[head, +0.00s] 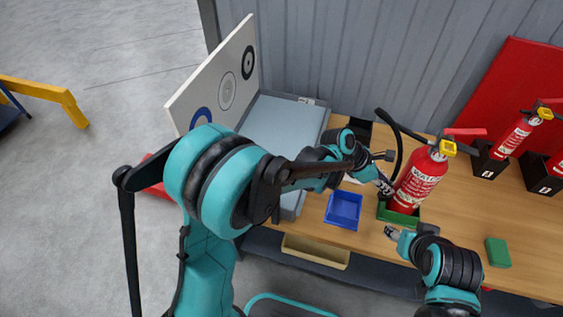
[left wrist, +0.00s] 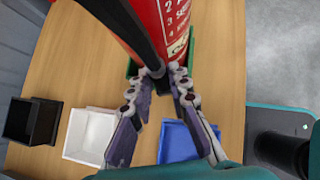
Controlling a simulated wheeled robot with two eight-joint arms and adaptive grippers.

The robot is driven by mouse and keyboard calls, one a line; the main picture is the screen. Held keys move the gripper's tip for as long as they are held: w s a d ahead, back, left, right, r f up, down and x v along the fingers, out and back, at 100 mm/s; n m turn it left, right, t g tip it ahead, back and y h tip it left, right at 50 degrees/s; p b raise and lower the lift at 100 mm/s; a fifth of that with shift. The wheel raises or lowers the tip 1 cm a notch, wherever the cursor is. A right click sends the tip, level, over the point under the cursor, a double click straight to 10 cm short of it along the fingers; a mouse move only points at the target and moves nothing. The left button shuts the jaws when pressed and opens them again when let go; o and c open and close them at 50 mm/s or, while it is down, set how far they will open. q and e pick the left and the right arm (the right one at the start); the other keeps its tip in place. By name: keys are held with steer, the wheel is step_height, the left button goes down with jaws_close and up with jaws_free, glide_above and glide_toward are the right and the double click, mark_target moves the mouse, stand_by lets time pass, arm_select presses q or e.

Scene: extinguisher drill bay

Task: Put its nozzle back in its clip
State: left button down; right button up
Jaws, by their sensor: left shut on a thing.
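A red fire extinguisher (head: 418,183) stands in a green tray (head: 384,213) on the wooden table. Its black hose (head: 399,135) arches up from the head and comes down along its left side. My left gripper (head: 386,178) is at the extinguisher's left side. In the left wrist view, its fingers (left wrist: 162,76) are shut on the lower end of the black nozzle (left wrist: 136,32), close against the red body. The clip cannot be made out. My right gripper (head: 392,232) is low at the table's front edge; its jaw opening is too small to tell.
A blue bin (head: 344,210) stands left of the green tray. A white bin (left wrist: 89,134) and a black bin (left wrist: 32,121) show in the left wrist view. More extinguishers (head: 513,137) stand in black holders at right. A green block (head: 498,252) lies at front right.

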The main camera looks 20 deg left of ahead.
stand_by(0.3)
arm_select(q)
steer(key=c, duration=1.3)
jaws_free()
steer(key=shift+c, duration=0.2)
steer(key=v, duration=1.2)
